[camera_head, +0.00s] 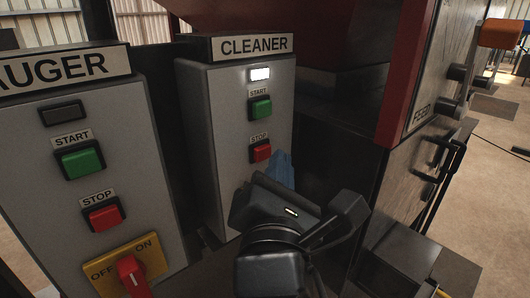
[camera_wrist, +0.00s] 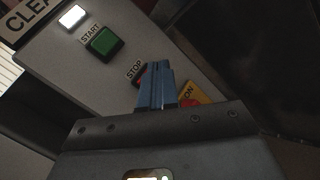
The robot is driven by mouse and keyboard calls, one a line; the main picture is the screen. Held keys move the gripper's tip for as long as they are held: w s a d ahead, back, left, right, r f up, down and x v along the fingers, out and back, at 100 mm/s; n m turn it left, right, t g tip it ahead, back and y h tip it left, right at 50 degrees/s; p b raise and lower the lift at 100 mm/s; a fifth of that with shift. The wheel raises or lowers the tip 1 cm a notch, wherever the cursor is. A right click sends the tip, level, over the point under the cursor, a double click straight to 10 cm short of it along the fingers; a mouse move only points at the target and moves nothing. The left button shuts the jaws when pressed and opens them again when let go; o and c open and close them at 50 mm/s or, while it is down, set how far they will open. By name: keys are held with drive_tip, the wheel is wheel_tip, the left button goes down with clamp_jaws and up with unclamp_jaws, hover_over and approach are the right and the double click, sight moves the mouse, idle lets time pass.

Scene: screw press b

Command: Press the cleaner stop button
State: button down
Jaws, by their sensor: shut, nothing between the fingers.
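The grey cleaner box (camera_head: 228,120) stands in the middle of the head view under its CLEANER sign. Its red stop button (camera_head: 261,152) is below the green start button (camera_head: 261,108). A lit white lamp (camera_head: 260,74) is above both. My gripper (camera_head: 283,158) is shut and empty, its blue fingertips just right of and below the stop button. In the wrist view, the blue fingers of my gripper (camera_wrist: 156,68) cover most of the stop button (camera_wrist: 142,81). I cannot tell whether they touch it.
The auger box (camera_head: 125,200) stands at left with a dark lamp (camera_head: 63,113) and a red rotary switch (camera_head: 132,277). Dark red and black machine panels (camera_head: 345,125) rise close on the right of the cleaner box. Open floor (camera_head: 500,180) lies far right.

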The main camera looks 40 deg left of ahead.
drive_tip(key=shift+a, duration=0.3)
drive_tip(key=shift+a, duration=0.45)
idle(0.7)
drive_tip(key=shift+d, duration=0.1)
drive_tip(key=shift+d+p, duration=0.75)
drive_tip(key=shift+p, duration=0.2)
drive_tip(key=shift+s+d+p, duration=0.15)
drive_tip(key=shift+d+p, duration=0.95)
drive_tip(key=shift+d, duration=0.15)
drive_tip(key=shift+s+d+p, duration=0.1)
drive_tip(key=shift+d+p, duration=0.95)
drive_tip(key=shift+d, duration=0.2)
